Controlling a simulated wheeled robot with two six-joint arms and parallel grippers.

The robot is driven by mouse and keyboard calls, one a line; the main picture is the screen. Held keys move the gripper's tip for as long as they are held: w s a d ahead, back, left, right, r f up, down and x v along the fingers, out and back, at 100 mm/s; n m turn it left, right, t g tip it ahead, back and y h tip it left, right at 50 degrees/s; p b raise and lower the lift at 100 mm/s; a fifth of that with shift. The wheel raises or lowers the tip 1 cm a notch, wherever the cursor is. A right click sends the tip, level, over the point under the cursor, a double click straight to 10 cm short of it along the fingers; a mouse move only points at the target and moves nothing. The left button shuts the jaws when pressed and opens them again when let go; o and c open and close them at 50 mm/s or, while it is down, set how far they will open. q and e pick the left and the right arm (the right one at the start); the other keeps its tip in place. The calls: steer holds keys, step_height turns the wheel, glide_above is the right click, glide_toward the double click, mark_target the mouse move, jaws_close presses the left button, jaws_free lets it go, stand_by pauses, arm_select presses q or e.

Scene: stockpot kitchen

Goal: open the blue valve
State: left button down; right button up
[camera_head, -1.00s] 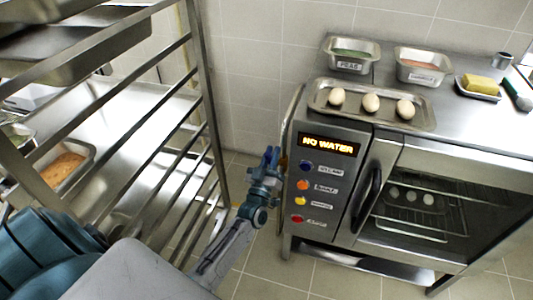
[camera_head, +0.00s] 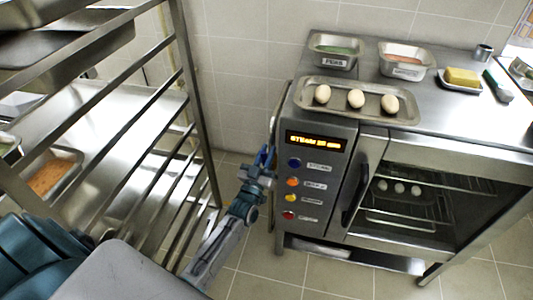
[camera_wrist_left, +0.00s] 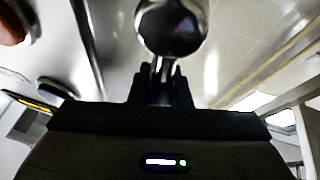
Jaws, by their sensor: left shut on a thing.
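The blue valve (camera_head: 264,155) shows as a narrow blue piece beside the left side of the oven, in line with a thin pipe there. My left gripper (camera_head: 261,168) reaches up to it from below and is shut on it. The fingers partly hide it. In the left wrist view my dark fingers (camera_wrist_left: 163,88) are closed together, just below a shiny rounded metal part (camera_wrist_left: 172,27). No blue can be made out there. My right gripper is not in view.
The steel oven (camera_head: 340,138) has a lit orange display (camera_head: 316,143), reading something like "STEAM 20 MIN", above several coloured buttons. A tray with eggs (camera_head: 345,97) lies on top. A metal rack (camera_head: 195,110) stands close on the left of my arm.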

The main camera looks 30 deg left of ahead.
arm_select(q)
steer(key=c, duration=1.4)
jaws_free()
steer(key=shift+o, duration=0.2)
